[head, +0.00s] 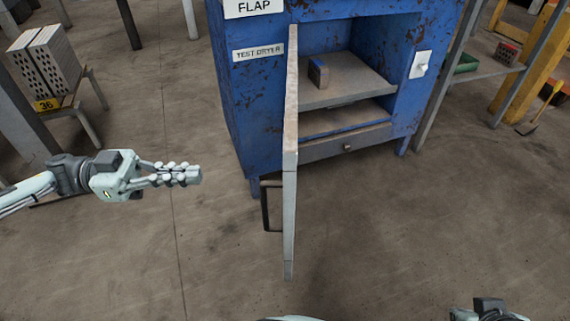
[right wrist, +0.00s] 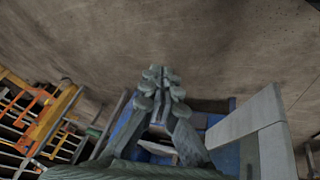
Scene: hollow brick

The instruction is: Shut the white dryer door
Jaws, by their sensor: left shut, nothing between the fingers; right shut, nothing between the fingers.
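The white dryer door (head: 290,190) stands wide open from the blue test dryer (head: 255,90). In the head view it is almost edge-on and points toward me. A dark handle (head: 266,206) sticks out from its left face. My left gripper (head: 197,175) is shut and empty, left of the door and apart from it. My right gripper (right wrist: 160,75) is shut and empty in the right wrist view, with the pale door (right wrist: 250,116) to its right there. In the head view only part of my right arm shows at the bottom right edge.
A small brick (head: 318,73) lies on the shelf (head: 345,82) inside the dryer. A white switch (head: 420,65) is on its right front. Stacked hollow bricks (head: 45,60) stand on a low stand at left. The floor right of the door is clear.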

